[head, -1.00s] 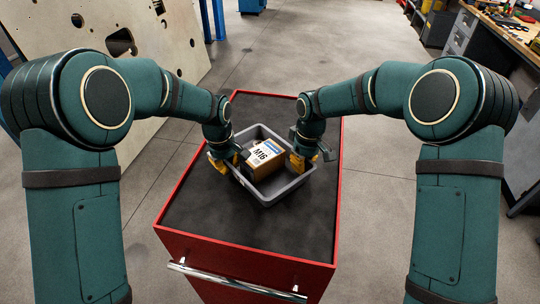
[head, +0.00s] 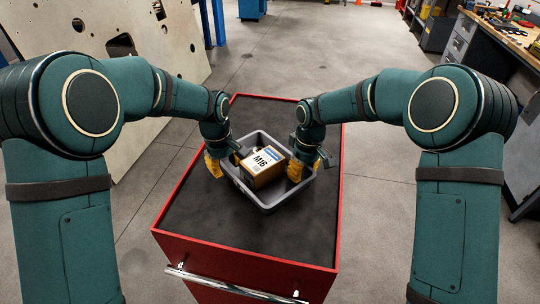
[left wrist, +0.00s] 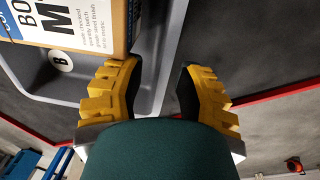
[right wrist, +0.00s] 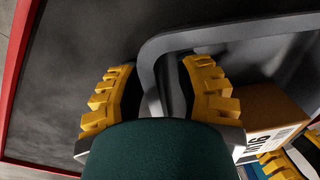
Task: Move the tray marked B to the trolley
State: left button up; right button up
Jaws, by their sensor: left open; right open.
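The grey tray (head: 265,207) stands on the black top of the red trolley (head: 225,222), turned at an angle. A round B mark shows on its inner wall in the left wrist view (left wrist: 61,60). A cardboard box labelled M16 (head: 262,170) lies in the tray. My left gripper (head: 214,166) is at the tray's left side, open, with the tray's rim between its fingers in the left wrist view (left wrist: 158,92). My right gripper (head: 303,168) is at the right side, open, with the rim between its fingers in the right wrist view (right wrist: 158,90). Finger contact with the wall is unclear.
The trolley top is bare around the tray, and a metal handle (head: 235,285) runs along its near side. A large holed panel (head: 120,75) stands at the left. A workbench with tools (head: 505,30) is at the right. The floor beyond the trolley is clear.

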pick_arm(q)
notch_tip(320, 180, up, 9)
jog(key=shift+s+a, duration=0.2)
jog(key=shift+a, duration=0.05)
pick_arm(e)
notch_tip(320, 180, up, 12)
jog(key=shift+w+d, duration=0.3)
jog(key=shift+d, duration=0.1)
dwell(0.4)
